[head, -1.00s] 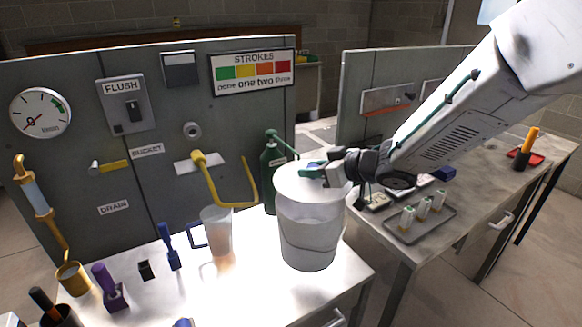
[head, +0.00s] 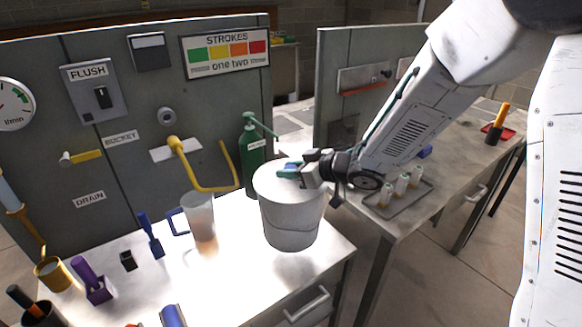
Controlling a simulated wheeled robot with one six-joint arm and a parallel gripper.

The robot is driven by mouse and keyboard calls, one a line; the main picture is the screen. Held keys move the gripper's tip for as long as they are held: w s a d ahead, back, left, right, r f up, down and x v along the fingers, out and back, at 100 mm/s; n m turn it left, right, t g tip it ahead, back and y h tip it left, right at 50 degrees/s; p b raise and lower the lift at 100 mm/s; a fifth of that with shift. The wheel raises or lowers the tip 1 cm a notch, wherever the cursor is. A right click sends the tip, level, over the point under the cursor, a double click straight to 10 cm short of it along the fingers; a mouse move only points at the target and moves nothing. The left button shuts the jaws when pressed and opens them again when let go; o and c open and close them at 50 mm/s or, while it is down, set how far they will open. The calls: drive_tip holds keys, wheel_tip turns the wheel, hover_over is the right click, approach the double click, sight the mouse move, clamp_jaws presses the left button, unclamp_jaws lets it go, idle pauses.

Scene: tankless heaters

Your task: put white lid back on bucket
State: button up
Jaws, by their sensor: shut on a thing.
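The white bucket (head: 290,226) stands upright near the right end of the bright table. The white lid (head: 272,181) lies over the bucket's top, and from this view it looks level and in line with the rim. I cannot tell whether it is fully seated. My gripper (head: 297,173) is at the lid's upper side, shut on a small blue-green handle (head: 289,169) on the lid. The fingers partly hide the handle and the right part of the lid.
A green pump bottle (head: 252,155) stands close behind the bucket. A clear jug (head: 200,217) with a blue handle is to its left, below a yellow pipe (head: 190,165). A tray (head: 398,199) with several small cylinders lies on the right table.

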drive_tip(key=o, duration=1.1)
drive_tip(key=shift+v, duration=3.9)
drive_tip(key=shift+r, duration=0.1)
